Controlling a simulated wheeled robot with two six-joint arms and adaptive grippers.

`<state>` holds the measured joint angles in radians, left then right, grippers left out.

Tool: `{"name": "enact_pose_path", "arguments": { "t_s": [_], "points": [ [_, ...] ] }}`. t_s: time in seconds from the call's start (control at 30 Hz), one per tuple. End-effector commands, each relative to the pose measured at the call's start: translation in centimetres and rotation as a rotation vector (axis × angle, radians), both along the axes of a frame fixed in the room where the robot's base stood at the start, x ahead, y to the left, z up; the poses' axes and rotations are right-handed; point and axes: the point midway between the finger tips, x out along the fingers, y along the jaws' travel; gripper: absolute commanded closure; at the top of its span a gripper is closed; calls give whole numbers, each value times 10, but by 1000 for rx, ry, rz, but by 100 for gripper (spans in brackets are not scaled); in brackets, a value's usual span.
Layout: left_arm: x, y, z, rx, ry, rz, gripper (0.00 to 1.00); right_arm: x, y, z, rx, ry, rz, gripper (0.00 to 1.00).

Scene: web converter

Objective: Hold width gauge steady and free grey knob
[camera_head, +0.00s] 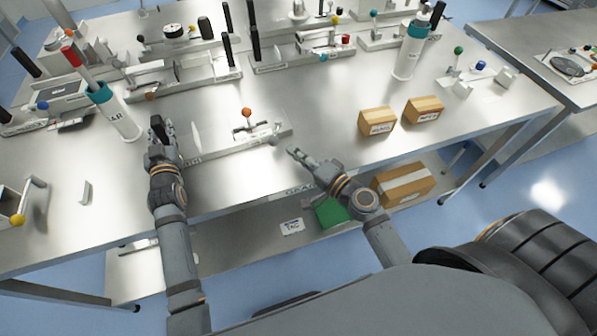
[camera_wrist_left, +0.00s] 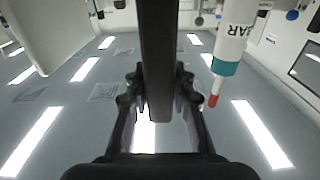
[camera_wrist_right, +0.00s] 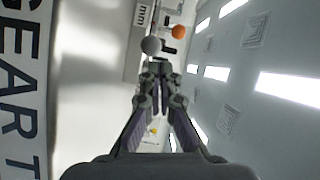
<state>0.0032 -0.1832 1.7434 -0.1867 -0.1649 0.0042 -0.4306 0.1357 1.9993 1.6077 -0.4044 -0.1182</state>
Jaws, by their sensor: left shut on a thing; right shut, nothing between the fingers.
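The width gauge (camera_head: 225,146) is a low metal fixture lying along the front part of the table, with an upright pale disc (camera_head: 196,137) and an orange ball knob (camera_head: 247,112). My left gripper (camera_head: 160,130) is shut on its black upright handle (camera_wrist_left: 158,60) at the left end. The grey knob (camera_wrist_right: 151,45) shows as a ball just beyond the tips of my right gripper (camera_wrist_right: 157,68), with the orange knob (camera_wrist_right: 179,32) beyond it. My right gripper (camera_head: 293,151) is shut and empty near the gauge's right end. I cannot make out the grey knob in the head view.
Two small cardboard boxes (camera_head: 377,121) stand right of the gauge. A white bottle with a teal collar (camera_head: 118,114) stands at left, another (camera_head: 407,58) at back right. More fixtures (camera_head: 180,78) fill the table's back. The front edge (camera_head: 300,188) is close below my right gripper.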

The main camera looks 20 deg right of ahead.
Motion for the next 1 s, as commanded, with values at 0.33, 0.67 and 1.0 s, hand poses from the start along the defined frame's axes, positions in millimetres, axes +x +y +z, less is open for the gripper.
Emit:
{"name": "enact_pose_path", "arguments": {
  "t_s": [0.33,0.67,1.0],
  "points": [
    [-1,-1,-12,2,26,-2,100,-68,23,1,7,6,-5,100],
    [-1,-1,-12,4,26,-2,100,-86,29,2,3,2,-3,100],
    [-1,-1,-12,5,26,-1,100,-85,29,2,3,2,-3,100]
  ]
}}
